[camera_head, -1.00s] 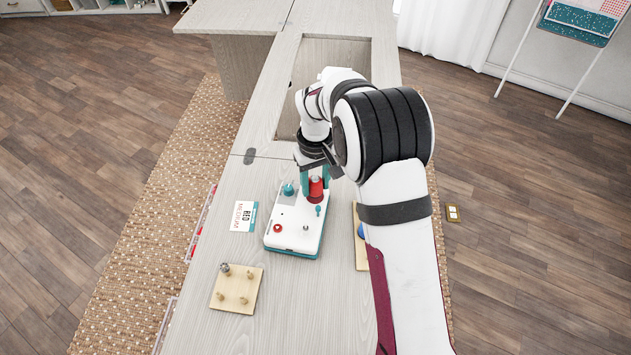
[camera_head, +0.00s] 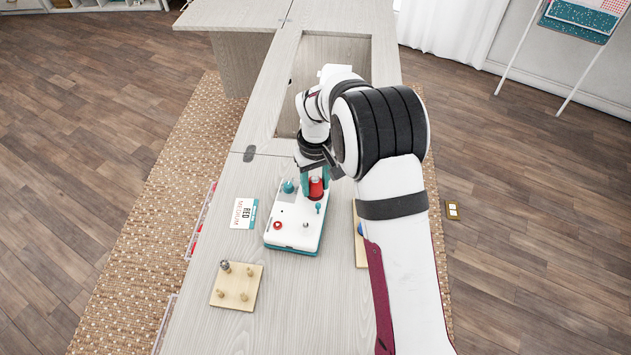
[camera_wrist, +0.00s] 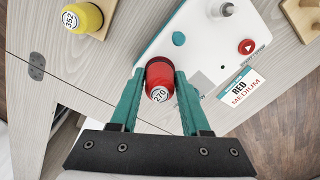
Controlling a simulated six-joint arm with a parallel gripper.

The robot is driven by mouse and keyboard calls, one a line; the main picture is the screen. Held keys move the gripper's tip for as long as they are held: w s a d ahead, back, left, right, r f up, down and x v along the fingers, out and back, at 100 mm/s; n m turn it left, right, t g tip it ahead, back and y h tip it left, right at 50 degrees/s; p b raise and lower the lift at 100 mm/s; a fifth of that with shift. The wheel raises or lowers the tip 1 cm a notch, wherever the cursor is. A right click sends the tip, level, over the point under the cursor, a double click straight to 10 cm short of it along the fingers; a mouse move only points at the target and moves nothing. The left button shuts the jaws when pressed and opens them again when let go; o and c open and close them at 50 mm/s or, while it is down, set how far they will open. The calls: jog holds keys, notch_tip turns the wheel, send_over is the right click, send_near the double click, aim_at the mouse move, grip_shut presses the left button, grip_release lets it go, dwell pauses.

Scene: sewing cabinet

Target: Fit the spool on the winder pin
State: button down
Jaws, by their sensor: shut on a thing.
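The red spool (camera_head: 316,188), with a white label reading 270 in the wrist view (camera_wrist: 159,86), is between the teal fingers of my gripper (camera_wrist: 162,98), which is shut on it. It is at the far right part of the white and teal winder (camera_head: 291,238). Whether its underside touches the winder or sits around a pin cannot be told. The wrist view also shows the post (camera_wrist: 222,9).
A card reading RED MEDIUM (camera_head: 244,214) lies left of the winder. A wooden peg board (camera_head: 232,302) is at the front left. Another wooden board (camera_head: 362,258) stands right of the winder, partly behind my arm. A yellow spool (camera_wrist: 80,17) shows in the wrist view.

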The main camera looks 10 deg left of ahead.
jog(key=shift+f, duration=0.3)
dwell(0.5)
jog(key=shift+c, duration=1.5)
grip_release()
notch_tip(320, 180, up, 16)
jog(key=shift+f, duration=0.1)
